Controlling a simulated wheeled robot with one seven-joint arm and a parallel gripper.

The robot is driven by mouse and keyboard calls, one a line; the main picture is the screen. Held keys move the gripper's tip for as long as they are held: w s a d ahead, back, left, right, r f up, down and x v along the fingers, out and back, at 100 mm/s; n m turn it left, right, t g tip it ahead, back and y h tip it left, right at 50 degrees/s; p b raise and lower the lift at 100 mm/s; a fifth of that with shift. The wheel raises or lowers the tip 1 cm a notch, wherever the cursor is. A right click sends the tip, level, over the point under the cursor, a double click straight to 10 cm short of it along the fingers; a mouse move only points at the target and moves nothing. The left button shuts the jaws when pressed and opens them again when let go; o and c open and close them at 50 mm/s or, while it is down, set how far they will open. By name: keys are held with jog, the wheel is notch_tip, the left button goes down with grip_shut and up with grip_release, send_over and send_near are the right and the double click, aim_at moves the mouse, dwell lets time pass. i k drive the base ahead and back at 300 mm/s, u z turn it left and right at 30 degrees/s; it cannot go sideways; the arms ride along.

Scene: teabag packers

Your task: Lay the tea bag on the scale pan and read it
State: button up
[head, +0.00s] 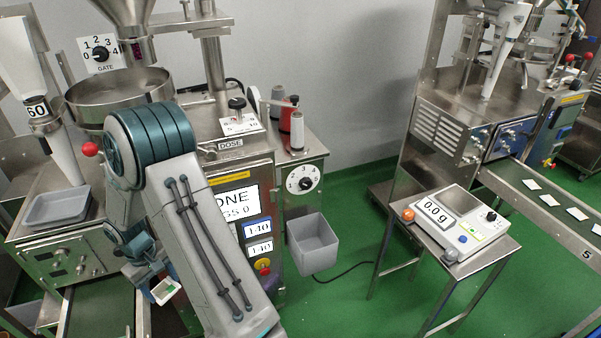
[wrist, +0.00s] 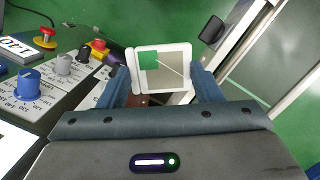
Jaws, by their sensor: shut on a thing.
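My gripper (wrist: 161,88) is shut on a white tea bag (wrist: 175,85) with a green tag, which the wrist view shows between its two fingers. The tea bag also shows in the head view (head: 165,290) at the lower left, in front of the left machine. The scale (head: 461,222) stands on a small steel table at the right, and its display reads 0.0 g. Its pan looks pale and I see nothing lying on it. My gripper is well to the left of the scale.
An empty grey bin (head: 312,243) hangs on the left machine's side. A conveyor (head: 548,200) at the far right carries several white tea bags. An orange knob (head: 408,214) is at the small table's left corner. Green floor lies open between the machine and the table.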

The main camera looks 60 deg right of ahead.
aim_at(460, 198)
jog(key=z, duration=0.55)
jog(key=k, duration=0.8)
jog(key=z, duration=0.85)
jog(key=i, duration=1.2)
jog(key=z, duration=1)
jog(key=i, duration=0.85)
jog(key=z, duration=0.55)
